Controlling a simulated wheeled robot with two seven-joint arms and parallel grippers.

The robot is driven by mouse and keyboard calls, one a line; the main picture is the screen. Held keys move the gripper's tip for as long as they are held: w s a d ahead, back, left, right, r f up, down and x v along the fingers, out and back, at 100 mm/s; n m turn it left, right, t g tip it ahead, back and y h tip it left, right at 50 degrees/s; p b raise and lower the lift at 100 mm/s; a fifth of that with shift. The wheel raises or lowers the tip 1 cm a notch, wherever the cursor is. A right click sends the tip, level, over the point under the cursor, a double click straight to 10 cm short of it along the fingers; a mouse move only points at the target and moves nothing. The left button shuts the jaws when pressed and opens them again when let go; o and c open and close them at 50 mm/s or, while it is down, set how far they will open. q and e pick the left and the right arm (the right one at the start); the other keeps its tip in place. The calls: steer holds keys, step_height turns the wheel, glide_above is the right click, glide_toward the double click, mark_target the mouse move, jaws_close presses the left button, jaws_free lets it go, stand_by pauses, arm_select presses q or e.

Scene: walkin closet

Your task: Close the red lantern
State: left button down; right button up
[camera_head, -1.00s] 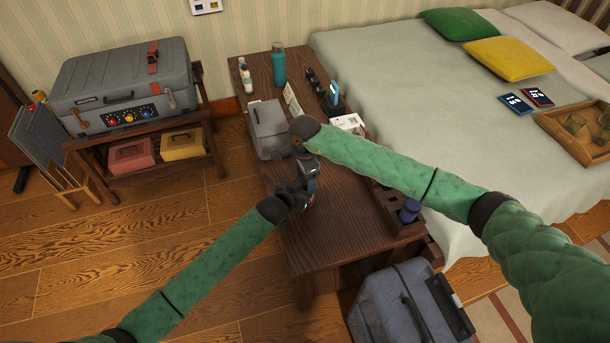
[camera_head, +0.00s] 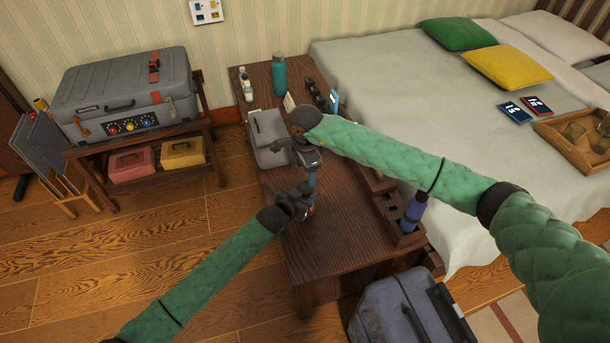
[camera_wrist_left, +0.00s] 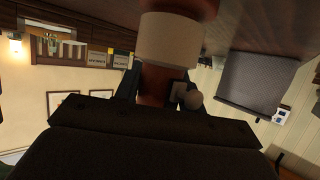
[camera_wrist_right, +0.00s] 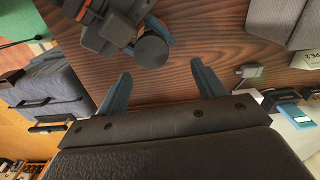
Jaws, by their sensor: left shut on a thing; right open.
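The red lantern shows best in the left wrist view as a red-brown body (camera_wrist_left: 162,82) with a cream band (camera_wrist_left: 170,40). My left gripper (camera_wrist_left: 155,90) is shut on the body, with one finger on each side. A pale round knob (camera_wrist_left: 192,98) sits beside it. In the head view my left gripper (camera_head: 302,197) is over the dark table, and the lantern is mostly hidden. My right gripper (camera_wrist_right: 162,75) is open and empty just behind it, apart from it. The right wrist view shows a dark round cap (camera_wrist_right: 151,51) with red at its edge; whether it is the lantern's lid I cannot tell.
The dark wooden table (camera_head: 335,235) has bare room in front. The bed (camera_head: 400,75) is to the right.

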mark_target(305, 187)
steer(key=shift+s+d+r+n, duration=0.1)
steer(key=shift+s+r+n, duration=0.15)
steer(key=shift+r+n, duration=0.3)
steer(key=shift+s+r+n, duration=0.25)
steer(key=shift+r+n, duration=0.2)
steer(key=shift+n, duration=0.2)
steer(key=shift+s+a+n, duration=0.1)
steer(key=shift+a+n, duration=0.15)
steer(key=shift+n, duration=0.15)
steer(key=shift+f, duration=4)
